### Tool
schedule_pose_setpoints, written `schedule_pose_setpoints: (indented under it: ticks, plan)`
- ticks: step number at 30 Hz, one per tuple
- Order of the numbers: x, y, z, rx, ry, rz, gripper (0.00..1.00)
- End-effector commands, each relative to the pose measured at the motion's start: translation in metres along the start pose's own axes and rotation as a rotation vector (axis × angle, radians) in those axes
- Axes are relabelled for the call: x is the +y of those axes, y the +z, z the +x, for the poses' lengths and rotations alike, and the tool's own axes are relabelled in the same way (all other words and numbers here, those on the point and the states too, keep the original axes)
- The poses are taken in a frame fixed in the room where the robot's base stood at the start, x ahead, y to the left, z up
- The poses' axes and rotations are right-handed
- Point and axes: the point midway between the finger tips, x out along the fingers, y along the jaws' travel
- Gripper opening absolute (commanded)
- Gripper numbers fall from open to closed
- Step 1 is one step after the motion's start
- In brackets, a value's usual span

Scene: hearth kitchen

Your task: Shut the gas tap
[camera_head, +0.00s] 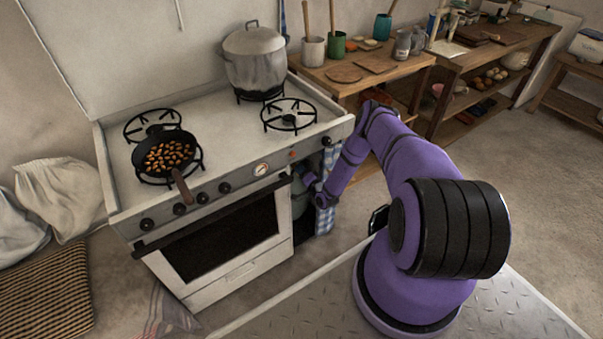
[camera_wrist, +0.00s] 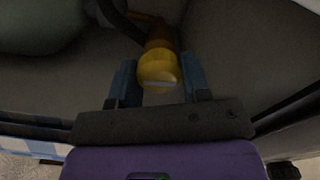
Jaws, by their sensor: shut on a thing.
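The gas tap (camera_wrist: 158,72) is a yellow, rounded knob on a brass-coloured fitting, seen in the wrist view. My gripper (camera_wrist: 158,80) is shut on it, with one dark blue-grey finger on each side. A dark hose (camera_wrist: 122,22) runs from the fitting. In the head view my arm reaches down into the dark space at the right end of the stove (camera_head: 225,190). The tap cannot be made out there. A greenish-grey gas bottle (camera_head: 298,200) shows partly in that space, and its rounded side also shows at the wrist view's upper left (camera_wrist: 40,22).
A blue checked cloth (camera_head: 325,215) hangs beside the opening, close to my arm. A pan of brown food (camera_head: 168,150) and a big lidded pot (camera_head: 254,62) stand on the stove. A wooden bench (camera_head: 385,77) stands to the right. Floor at the far right is clear.

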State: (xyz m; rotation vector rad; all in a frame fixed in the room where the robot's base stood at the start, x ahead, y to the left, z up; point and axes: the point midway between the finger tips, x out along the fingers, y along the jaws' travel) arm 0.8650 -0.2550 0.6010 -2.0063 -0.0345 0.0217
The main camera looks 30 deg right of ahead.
Motion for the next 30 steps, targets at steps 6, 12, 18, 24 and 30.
schedule_pose_setpoints:
  ticks: [6, 12, 18, 24, 30]
  plan:
    - [0.0012, 0.0001, -0.0011, 0.001, 0.002, 0.115, 0.2]
    - [0.0014, 0.0003, -0.0011, 0.0, 0.003, 0.172, 0.2]
    - [0.0014, 0.0003, -0.001, 0.0, 0.003, 0.19, 0.2]
    - [0.0014, 0.0004, -0.0011, 0.0, 0.003, 0.191, 0.2]
    - [0.0015, 0.0002, -0.0011, 0.0, 0.003, 0.191, 0.59]
